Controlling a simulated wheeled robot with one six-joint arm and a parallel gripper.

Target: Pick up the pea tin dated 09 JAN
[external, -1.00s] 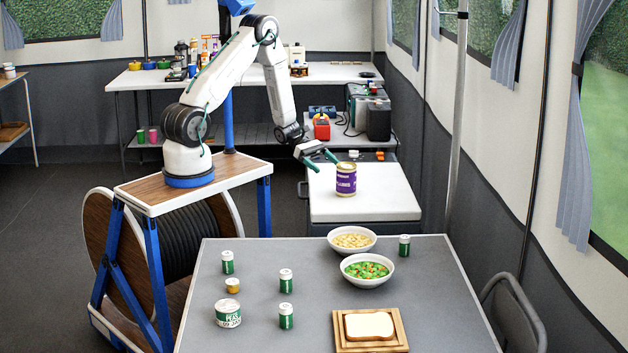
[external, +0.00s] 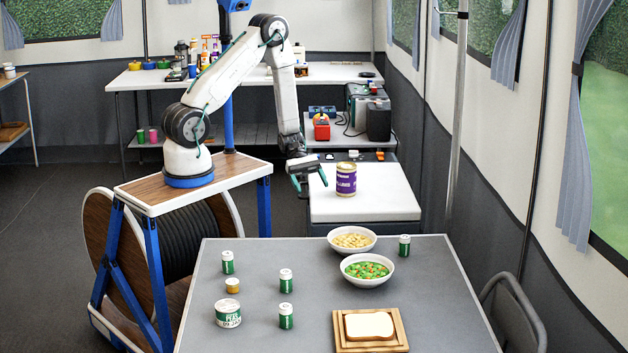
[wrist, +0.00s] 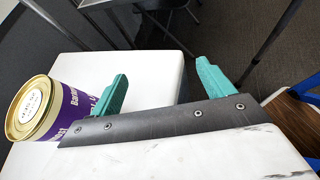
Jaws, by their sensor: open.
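A white and green tin (external: 228,313) stands upright at the front left of the grey table. Its label seems to read PEAS with a date below, too small to read surely. A purple-labelled tin (external: 346,179) stands on the white-topped cabinet. In the wrist view the purple tin (wrist: 50,108) is at the left, outside the jaws, its lid toward the camera with blurred writing. My gripper (external: 310,180) is open and empty, with teal fingers, just left of the purple tin over the cabinet's left edge. In the wrist view the space between my fingers (wrist: 162,76) is clear.
The grey table (external: 265,262) holds several small green jars (external: 286,316), a small yellow-brown jar (external: 232,285) beside the white and green tin, two food bowls (external: 367,270) and bread on a board (external: 343,336).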

